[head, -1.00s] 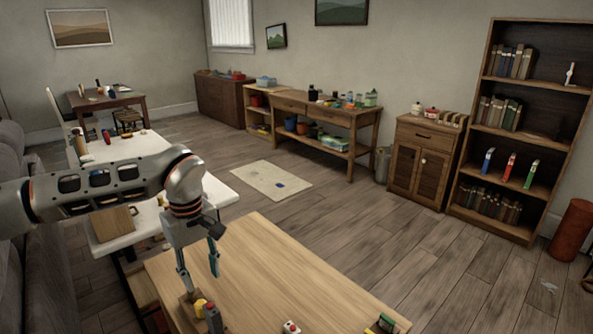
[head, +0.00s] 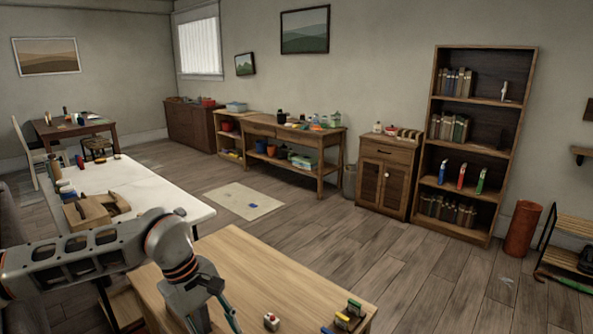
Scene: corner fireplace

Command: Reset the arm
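My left arm comes in from the left over the wooden table (head: 262,268). My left gripper (head: 212,322) points down at the bottom edge of the head view. Its two fingers stand apart, with nothing seen between them; the tips are cut off by the frame edge. My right arm and gripper are not in view.
A small white and red block (head: 271,321) and a dark block with yellow and green parts (head: 350,315) sit near the table's front right. A white table (head: 140,192) with a wooden holder (head: 92,212) lies behind my arm. Open floor lies to the right, before the bookshelf (head: 471,230).

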